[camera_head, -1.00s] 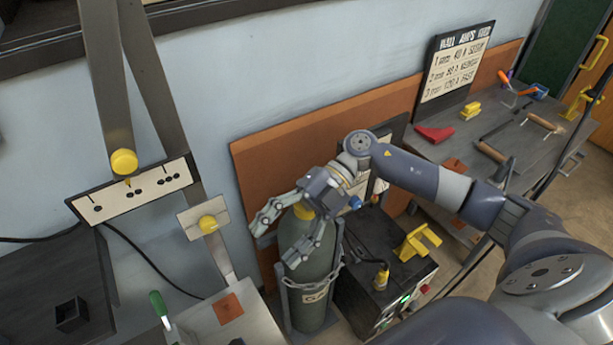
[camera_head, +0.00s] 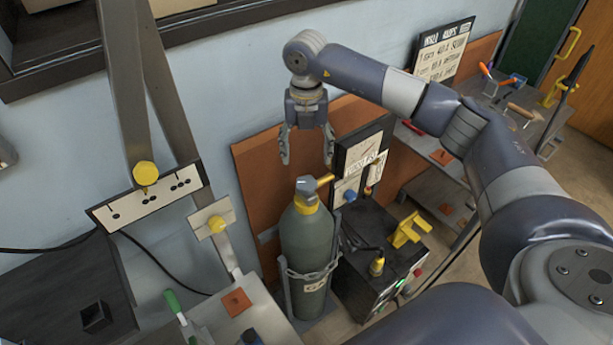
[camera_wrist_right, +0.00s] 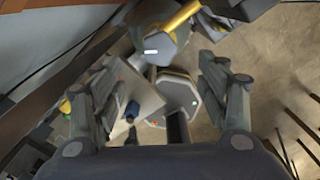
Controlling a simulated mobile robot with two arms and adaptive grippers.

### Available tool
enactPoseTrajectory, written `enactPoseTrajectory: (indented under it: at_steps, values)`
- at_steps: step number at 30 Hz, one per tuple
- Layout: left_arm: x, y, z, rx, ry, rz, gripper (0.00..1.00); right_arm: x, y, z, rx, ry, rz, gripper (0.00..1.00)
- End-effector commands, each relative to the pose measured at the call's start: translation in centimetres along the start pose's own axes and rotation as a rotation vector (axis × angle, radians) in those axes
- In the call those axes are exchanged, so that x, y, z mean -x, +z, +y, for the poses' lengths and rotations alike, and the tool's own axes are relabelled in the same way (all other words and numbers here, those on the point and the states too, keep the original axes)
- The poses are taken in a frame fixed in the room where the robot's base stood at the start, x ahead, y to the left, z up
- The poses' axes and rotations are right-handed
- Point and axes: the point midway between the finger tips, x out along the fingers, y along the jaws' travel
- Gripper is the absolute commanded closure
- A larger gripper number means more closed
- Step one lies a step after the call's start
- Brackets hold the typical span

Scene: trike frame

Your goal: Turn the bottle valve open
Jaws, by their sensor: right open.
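The grey-green gas bottle (camera_head: 308,245) stands upright at the wall, with a chain around its body. Its valve (camera_head: 306,187) on top has a grey knob, a yellow collar and a yellow outlet pointing right. My right gripper (camera_head: 307,160) points down above the valve, fingers open and empty, apart from the knob. In the right wrist view, the open fingers (camera_wrist_right: 165,65) frame the lower middle. The grey knob with a white mark (camera_wrist_right: 152,50) shows near the top, with the yellow outlet beside it. I cannot make out my left gripper.
A dark welding machine (camera_head: 375,255) with a yellow bracket (camera_head: 408,230) on it stands right of the bottle. A dark panel (camera_head: 362,155) rises behind. A workbench (camera_head: 440,150) with tools is farther right. A small table (camera_head: 225,318) is at the lower left.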

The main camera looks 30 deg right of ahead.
Motion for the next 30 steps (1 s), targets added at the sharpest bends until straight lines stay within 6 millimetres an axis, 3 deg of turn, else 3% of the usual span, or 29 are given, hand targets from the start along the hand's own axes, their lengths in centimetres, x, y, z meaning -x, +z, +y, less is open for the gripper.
enactPoseTrajectory:
  at_steps: [15, 28, 30]
  values:
    - [2.6, -0.2, 0.0, 0.0, 0.001, 0.0, 1.0, -8.6, -0.2, 0.1, 0.002, 0.002, 0.005, 0.32]
    - [2.7, -0.3, 0.0, 0.0, 0.001, 0.0, 1.0, -9.8, -0.2, 0.1, 0.002, 0.004, 0.003, 0.32]
    - [2.7, -0.3, 0.0, 0.0, 0.001, 0.0, 1.0, -9.8, -0.2, 0.1, 0.002, 0.004, 0.003, 0.48]
